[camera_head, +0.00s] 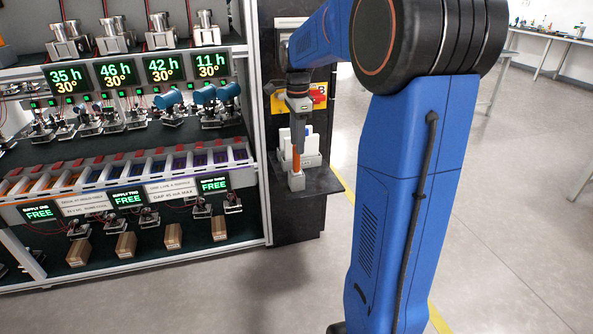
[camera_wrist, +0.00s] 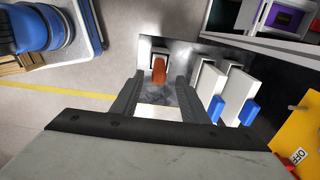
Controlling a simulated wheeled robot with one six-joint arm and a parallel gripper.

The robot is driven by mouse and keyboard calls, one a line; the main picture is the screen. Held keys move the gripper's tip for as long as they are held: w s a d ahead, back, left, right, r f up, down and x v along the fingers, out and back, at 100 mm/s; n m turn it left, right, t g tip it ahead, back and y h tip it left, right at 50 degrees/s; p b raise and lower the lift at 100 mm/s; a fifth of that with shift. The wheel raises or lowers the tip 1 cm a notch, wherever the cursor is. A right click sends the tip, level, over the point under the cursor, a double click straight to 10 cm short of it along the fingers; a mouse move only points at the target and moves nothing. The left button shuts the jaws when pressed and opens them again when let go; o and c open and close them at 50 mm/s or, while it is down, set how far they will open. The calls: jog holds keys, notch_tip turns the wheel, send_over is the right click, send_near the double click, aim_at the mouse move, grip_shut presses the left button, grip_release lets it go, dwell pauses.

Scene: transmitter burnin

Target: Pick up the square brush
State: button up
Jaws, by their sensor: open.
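An upright orange handle (camera_head: 296,159), which looks like the brush's, stands in a small grey holder (camera_head: 296,182) on a dark shelf. The brush's head is hidden, so I cannot tell that it is square. In the wrist view the orange handle (camera_wrist: 159,68) shows between and just beyond my fingertips. My gripper (camera_head: 300,122) points down above the handle in the head view. In the wrist view my gripper (camera_wrist: 158,80) has its two dark fingers spread, with nothing held. The fingers appear apart from the handle.
Two white holders (camera_wrist: 207,88) with blue parts stand close to the right of my fingers in the wrist view. A yellow panel (camera_head: 318,94) is behind my gripper. The dark shelf (camera_head: 318,184) adjoins a rack (camera_head: 262,150) of electronics. Open floor lies right.

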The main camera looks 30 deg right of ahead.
aim_at(296, 161)
jog(key=shift+a+f, duration=0.15)
jog(key=shift+f, duration=1.8)
jog(key=shift+a+f, duration=0.1)
jog(key=shift+f, duration=1.8)
grip_shut()
